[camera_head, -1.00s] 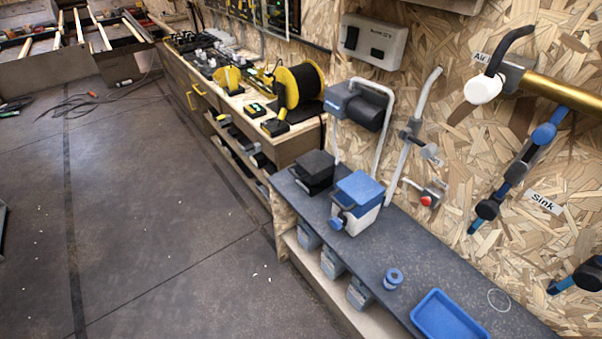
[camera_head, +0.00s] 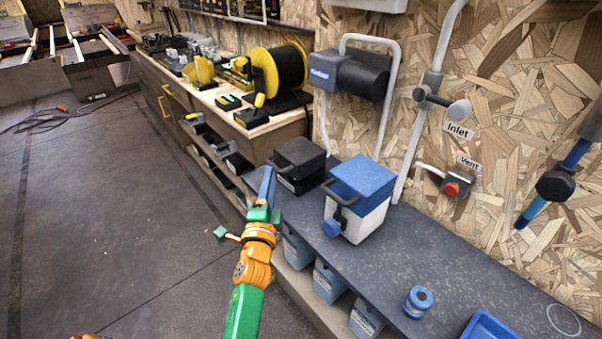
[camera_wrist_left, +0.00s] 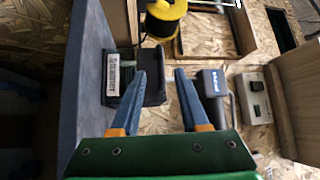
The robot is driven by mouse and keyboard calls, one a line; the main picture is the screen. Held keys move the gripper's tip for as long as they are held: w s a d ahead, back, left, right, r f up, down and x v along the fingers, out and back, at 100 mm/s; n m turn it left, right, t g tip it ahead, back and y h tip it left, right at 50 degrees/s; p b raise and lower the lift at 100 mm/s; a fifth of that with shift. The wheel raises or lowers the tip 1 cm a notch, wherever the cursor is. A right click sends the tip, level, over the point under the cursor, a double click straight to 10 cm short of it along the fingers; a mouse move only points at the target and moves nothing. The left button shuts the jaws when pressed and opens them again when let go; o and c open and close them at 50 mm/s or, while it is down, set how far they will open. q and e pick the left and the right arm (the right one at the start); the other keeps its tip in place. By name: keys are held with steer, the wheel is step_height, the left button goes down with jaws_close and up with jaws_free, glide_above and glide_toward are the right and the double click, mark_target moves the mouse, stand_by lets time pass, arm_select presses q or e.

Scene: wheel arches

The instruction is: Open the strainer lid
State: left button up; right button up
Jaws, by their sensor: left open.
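A black box with a handled lid (camera_head: 299,152) stands on the grey bench and looks shut. Beside it is a white box with a blue lid (camera_head: 362,178), which also looks shut, with a dark latch and blue knob in front. My left gripper (camera_head: 267,184), with blue fingers, is in front and to the left of the black box, apparently empty. In the left wrist view its fingers (camera_wrist_left: 158,80) are spread, with the black box (camera_wrist_left: 152,88) beyond the left finger. My right gripper is not in view.
A pump (camera_head: 348,74) with pipes is on the chipboard wall above the bench (camera_head: 450,262). A red button (camera_head: 452,189) is to its right. A blue cup (camera_head: 418,301) and blue tray (camera_head: 490,326) are at the front right. A yellow spool (camera_head: 280,70) is behind.

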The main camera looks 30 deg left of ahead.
mark_target(273, 164)
arm_select(q)
steer(key=x, duration=0.5)
steer(key=shift+w+a+r, duration=0.1)
steer(key=shift+w+a, duration=0.15)
steer(key=shift+c, duration=0.2)
jaws_close()
steer(key=shift+r, duration=0.1)
stand_by(0.8)
